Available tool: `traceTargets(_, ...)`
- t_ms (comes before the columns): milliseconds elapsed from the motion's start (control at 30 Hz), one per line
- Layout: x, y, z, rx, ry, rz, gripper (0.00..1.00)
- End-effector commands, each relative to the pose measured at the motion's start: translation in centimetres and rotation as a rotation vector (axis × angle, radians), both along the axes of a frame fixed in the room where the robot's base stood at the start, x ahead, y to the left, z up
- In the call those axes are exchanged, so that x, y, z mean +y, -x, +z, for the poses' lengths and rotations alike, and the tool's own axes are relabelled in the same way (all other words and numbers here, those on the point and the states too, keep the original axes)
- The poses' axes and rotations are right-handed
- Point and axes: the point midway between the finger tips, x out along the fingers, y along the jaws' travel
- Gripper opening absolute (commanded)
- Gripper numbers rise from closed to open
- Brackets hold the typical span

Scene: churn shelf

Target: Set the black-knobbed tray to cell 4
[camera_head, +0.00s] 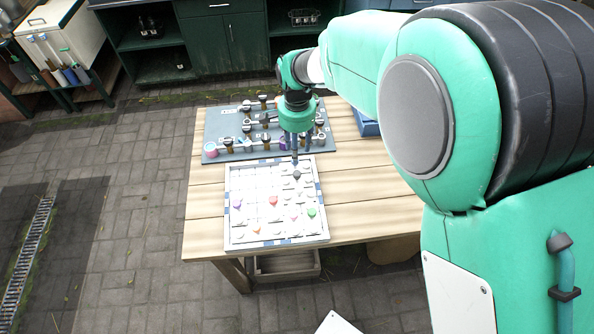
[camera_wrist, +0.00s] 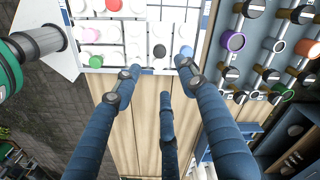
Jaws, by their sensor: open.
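The white gridded board (camera_head: 233,220) lies on the table with several colored and pale knobbed pieces on it. A dark-knobbed piece (camera_head: 297,175) stands near its far right part, just below my gripper (camera_head: 296,155). In the wrist view a black knob (camera_wrist: 160,50) shows on the board near its edge, with a blue-grey knob (camera_wrist: 186,51) beside it. I cannot tell for sure which one is the black-knobbed tray. My gripper (camera_wrist: 160,76) is open and empty, its fingers spread over the board's edge. Cell numbers are not legible.
A grey rack (camera_head: 213,136) with several brown-and-white and colored pieces stands behind the board; it shows at right in the wrist view (camera_wrist: 255,45). The wooden table (camera_head: 360,205) is bare right of the board.

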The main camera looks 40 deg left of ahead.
Motion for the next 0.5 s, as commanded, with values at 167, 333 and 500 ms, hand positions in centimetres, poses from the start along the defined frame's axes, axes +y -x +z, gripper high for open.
traceTargets(167, -0.1, 0.0, -2.4, 0.002, 0.003, 0.000, 0.42)
traceTargets(333, -0.1, 0.0, -5.1, 0.001, 0.002, 0.000, 0.42)
traceTargets(500, -0.1, 0.1, -7.9, 0.002, 0.002, 0.000, 0.42)
